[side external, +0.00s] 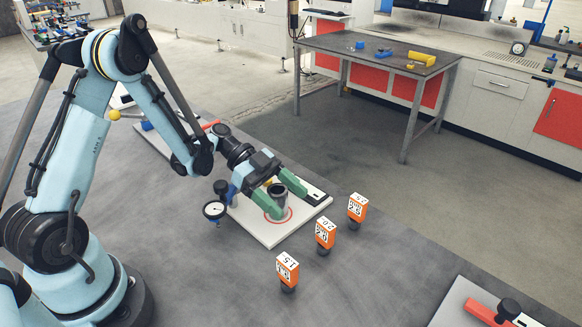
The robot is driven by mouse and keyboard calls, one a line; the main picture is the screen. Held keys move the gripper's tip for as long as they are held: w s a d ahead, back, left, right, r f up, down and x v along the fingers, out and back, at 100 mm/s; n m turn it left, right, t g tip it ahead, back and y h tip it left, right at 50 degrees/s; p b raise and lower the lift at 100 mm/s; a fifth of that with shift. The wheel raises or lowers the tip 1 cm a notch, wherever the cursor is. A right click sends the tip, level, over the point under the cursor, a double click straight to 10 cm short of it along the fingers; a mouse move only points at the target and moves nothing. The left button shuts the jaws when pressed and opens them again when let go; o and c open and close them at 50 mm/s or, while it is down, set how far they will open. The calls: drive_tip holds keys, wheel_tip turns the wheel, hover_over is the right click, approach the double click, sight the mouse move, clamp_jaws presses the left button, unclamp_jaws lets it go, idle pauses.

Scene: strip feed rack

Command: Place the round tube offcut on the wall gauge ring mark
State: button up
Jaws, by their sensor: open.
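The round tube offcut (278,194) is a short, dark grey, open-topped cylinder. It appears to stand upright on the white gauge board (272,239), at the red ring mark (289,217). Part of the ring shows around its lower front side; the rest is hidden by the tube and a finger. My gripper (284,198) has two green fingers, open, one on each side of the tube. I cannot tell whether either finger touches it. A dial gauge (214,210) on a blue holder is at the board's left edge.
Orange numbered blocks on dark bases (287,268) stand in a row right of the board. Another light board with a red part (489,313) is at the lower right. The bench between them is clear. A separate table (375,48) stands behind.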

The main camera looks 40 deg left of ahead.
drive_tip(key=shift+r, duration=0.2)
drive_tip(key=v, duration=0.7)
drive_tip(key=shift+a, duration=0.15)
drive_tip(key=s+d+r+n+t+y, duration=0.2)
drive_tip(key=s+r+n+t+y, duration=0.3)
drive_tip(key=n+y, duration=0.8)
drive_tip(key=s+r+n, duration=0.1)
drive_tip(key=s+n, duration=0.1)
drive_tip(key=n, duration=0.1)
drive_tip(key=shift+s+r+n+t, duration=0.2)
drive_tip(key=shift+r+n+t, duration=0.1)
drive_tip(key=shift+r, duration=0.1)
